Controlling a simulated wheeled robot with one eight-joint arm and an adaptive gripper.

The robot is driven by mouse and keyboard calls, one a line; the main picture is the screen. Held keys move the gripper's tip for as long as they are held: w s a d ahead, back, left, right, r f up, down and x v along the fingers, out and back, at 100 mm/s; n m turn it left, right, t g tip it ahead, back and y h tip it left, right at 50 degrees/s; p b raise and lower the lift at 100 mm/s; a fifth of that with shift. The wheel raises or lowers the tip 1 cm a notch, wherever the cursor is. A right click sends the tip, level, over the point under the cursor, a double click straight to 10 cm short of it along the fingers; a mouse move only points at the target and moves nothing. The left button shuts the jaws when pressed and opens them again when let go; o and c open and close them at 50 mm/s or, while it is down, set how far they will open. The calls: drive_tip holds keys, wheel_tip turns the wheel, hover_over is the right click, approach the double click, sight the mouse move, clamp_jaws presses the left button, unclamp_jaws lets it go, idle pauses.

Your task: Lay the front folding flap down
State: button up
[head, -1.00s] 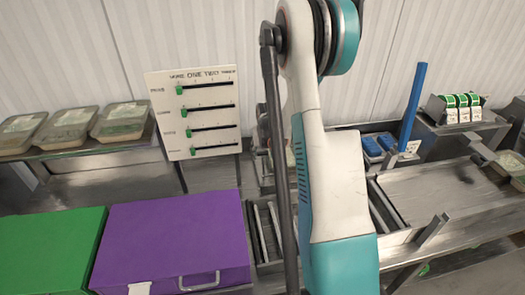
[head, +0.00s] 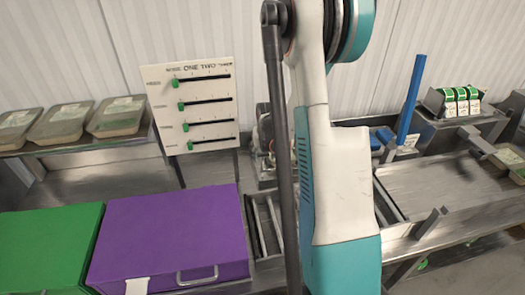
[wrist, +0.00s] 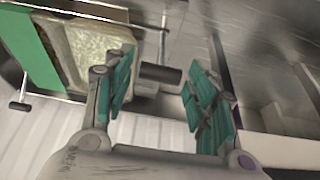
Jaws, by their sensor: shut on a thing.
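In the wrist view my gripper (wrist: 158,92) has its two green-padded fingers set apart, with a short dark grey cylinder (wrist: 160,73) spanning the space between them. The jaws are closed on this cylinder. A tray with pale, grainy contents (wrist: 90,50) lies beyond the left finger, with a green strip (wrist: 33,45) along its left side, inside a metal frame. I cannot tell which part is the front folding flap; it may be the green strip or the piece bearing the cylinder. In the head view my arm hides the gripper and the work spot.
A purple box (head: 165,240) and a green box (head: 50,250) stand front left. A slider board (head: 215,92) stands behind them. A blue post (head: 411,95) and green-white cartons (head: 460,103) are at the right. The metal table (head: 430,185) at the right is mostly bare.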

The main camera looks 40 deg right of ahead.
drive_tip(key=shift+s+a+f+b, duration=0.2)
drive_tip(key=shift+s+a+b, duration=0.2)
drive_tip(key=shift+s, duration=0.2)
drive_tip(key=shift+s+a+f+b, duration=0.25)
drive_tip(key=shift+s+a, duration=0.1)
drive_tip(key=shift+s, duration=0.25)
drive_tip(key=shift+s+a+f+b, duration=0.5)
drive_tip(key=shift+s+f+b, duration=0.15)
drive_tip(key=shift+s+b, duration=0.2)
drive_tip(key=shift+o, duration=1)
drive_tip(key=shift+r, duration=0.1)
drive_tip(key=p+v, duration=0.4)
drive_tip(key=v, duration=0.3)
